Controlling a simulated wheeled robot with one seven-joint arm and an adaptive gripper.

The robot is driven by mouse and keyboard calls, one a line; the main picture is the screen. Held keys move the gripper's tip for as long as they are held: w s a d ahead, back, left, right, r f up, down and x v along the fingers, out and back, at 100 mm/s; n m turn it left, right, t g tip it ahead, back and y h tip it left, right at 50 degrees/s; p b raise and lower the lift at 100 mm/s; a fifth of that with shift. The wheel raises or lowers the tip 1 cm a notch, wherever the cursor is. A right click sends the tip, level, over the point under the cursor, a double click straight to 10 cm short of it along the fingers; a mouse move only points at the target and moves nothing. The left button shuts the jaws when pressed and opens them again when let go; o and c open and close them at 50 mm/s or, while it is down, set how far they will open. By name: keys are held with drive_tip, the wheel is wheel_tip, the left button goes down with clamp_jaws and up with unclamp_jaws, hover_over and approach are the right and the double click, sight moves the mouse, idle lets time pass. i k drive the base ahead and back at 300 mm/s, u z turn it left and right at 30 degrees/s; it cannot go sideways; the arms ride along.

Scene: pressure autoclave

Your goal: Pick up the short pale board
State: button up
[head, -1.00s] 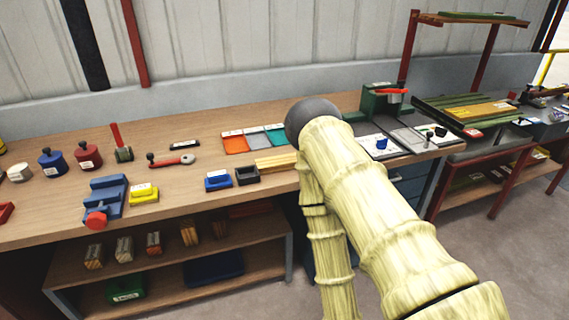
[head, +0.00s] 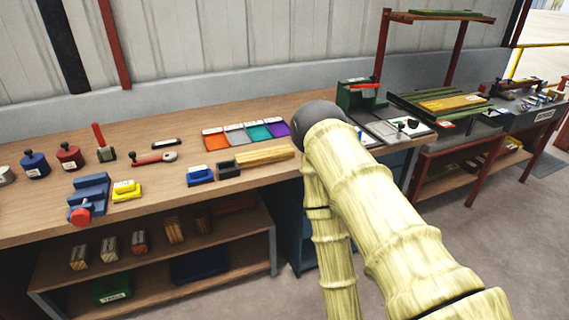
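A pale wooden board or pair of strips (head: 265,155) lies flat on the wooden workbench (head: 180,190), just right of a small dark open box. Another yellowish board (head: 452,102) lies on the green slatted rack at the right. I cannot tell for certain which of these is the short pale board. My arm, pale yellow and ridged, rises from the lower right to a dark round joint over the bench's right part. My gripper does not show; the arm hides the area behind it.
Blue (head: 200,174) and yellow (head: 126,190) blocks, a blue vise-like tool (head: 90,195) and coloured trays (head: 248,134) stand on the bench. Wood blocks and bins fill the shelf below. A green rack (head: 440,102) and red-framed tables stand right. The floor at lower right is clear.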

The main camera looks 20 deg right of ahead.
sight(271, 154)
drive_tip(key=z, duration=0.5)
drive_tip(key=k, duration=1.15)
drive_tip(key=u, duration=0.2)
drive_tip(key=i, duration=0.55)
drive_tip(key=u, duration=0.9)
drive_tip(key=i, duration=0.7)
drive_tip(key=z, duration=0.35)
drive_tip(key=i, duration=0.75)
drive_tip(key=z, duration=0.7)
